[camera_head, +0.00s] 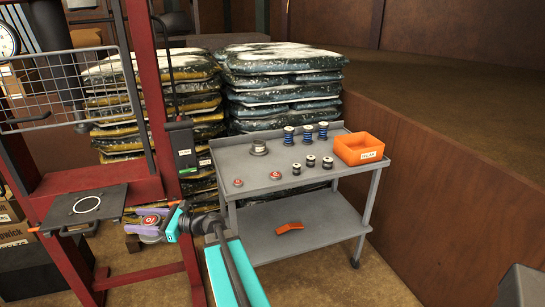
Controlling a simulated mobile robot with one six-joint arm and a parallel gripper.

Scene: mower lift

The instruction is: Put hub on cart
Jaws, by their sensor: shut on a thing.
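My gripper (150,222) has purple jaws at the end of my teal arm, left of the cart and beside the red press frame. It is shut on a round grey part with a red centre, which looks like the hub (151,219). The jaws hide some of its sides. The hub is held apart from the cart, in front of the frame's right post. The cart (310,182) is grey, with a top shelf and a lower shelf. My arm covers part of its lower left side.
The cart top holds a grey flanged part (259,148), two small red-topped parts (238,182), several springs and spools, and an orange bin (360,149). The front right of the top is bare. An orange piece (289,228) lies below. The red frame (163,130) stands left, stacked bags behind.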

